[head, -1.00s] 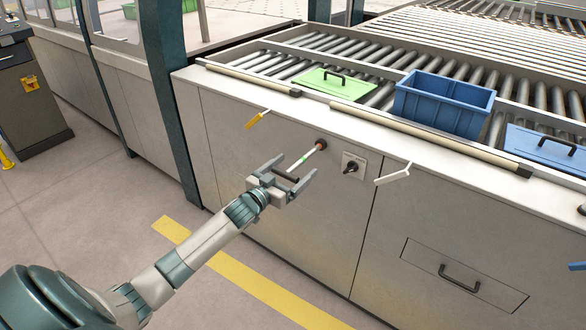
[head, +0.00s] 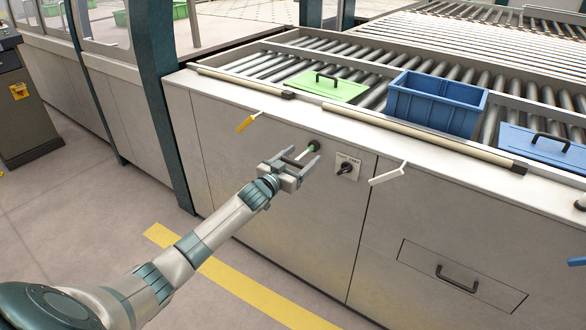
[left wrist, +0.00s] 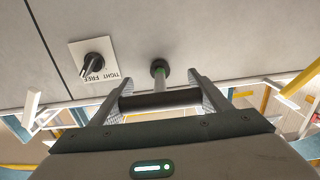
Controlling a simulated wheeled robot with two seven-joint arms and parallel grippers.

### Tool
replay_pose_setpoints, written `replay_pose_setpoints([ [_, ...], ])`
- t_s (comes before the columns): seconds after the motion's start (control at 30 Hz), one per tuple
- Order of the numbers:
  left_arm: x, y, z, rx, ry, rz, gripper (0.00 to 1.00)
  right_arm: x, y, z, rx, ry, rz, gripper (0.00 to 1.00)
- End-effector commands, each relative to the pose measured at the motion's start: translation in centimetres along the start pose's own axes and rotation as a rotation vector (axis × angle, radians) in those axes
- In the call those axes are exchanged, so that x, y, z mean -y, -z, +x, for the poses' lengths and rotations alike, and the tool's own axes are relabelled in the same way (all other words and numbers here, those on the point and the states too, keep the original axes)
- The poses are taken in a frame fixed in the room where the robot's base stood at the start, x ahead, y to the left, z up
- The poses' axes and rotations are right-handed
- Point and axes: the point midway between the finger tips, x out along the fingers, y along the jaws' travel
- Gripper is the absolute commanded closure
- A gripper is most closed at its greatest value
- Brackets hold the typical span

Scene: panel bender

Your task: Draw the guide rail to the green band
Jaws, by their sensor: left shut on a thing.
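The guide rail's pull rod (head: 301,155) sticks out of a dark round collar (head: 314,146) in the cabinet front. Its green band (head: 311,149) shows right at the collar's mouth. My left gripper (head: 297,167) is at the rod's outer end. In the left wrist view, my left gripper (left wrist: 161,97) is shut on the dark crossbar handle (left wrist: 160,99), which spans between the two fingers. The pale rod (left wrist: 160,84) runs from it to the collar (left wrist: 160,67).
A black TIGHT/FREE knob (head: 346,168) is right of the collar. A yellow lever (head: 247,122) and white lever (head: 388,174) jut from the front. A blue bin (head: 437,103) and green lid (head: 328,87) are on the rollers above. A drawer handle (head: 459,279) sits lower right.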

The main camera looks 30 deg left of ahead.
Motion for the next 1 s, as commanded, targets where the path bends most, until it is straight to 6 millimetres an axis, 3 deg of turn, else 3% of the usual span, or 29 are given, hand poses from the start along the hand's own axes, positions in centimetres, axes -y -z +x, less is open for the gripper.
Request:
replay_pose_setpoints([
  [0.17, 0.0, -0.1, 1.8, 0.000, 0.000, -0.001, 0.70, -0.4, -0.2, 0.4, 0.021, -0.005, 0.002, 1.00],
  [0.5, 0.0, 0.0, 1.9, 0.002, 0.000, -0.001, 0.70, -0.5, -0.3, 0.3, 0.028, -0.007, 0.002, 1.00],
  [0.53, 0.0, 0.0, 1.9, 0.002, 0.000, -0.001, 0.23, -0.5, -0.3, 0.3, 0.028, -0.007, 0.002, 1.00],
  [0.6, 0.0, 0.0, 1.9, 0.002, 0.000, -0.001, 0.11, -0.6, -0.3, 0.3, 0.028, -0.007, 0.002, 1.00],
  [1.0, 0.0, 0.0, 1.7, 0.002, 0.000, 0.000, 0.11, -0.6, -0.4, 0.3, 0.029, -0.007, 0.002, 1.00],
])
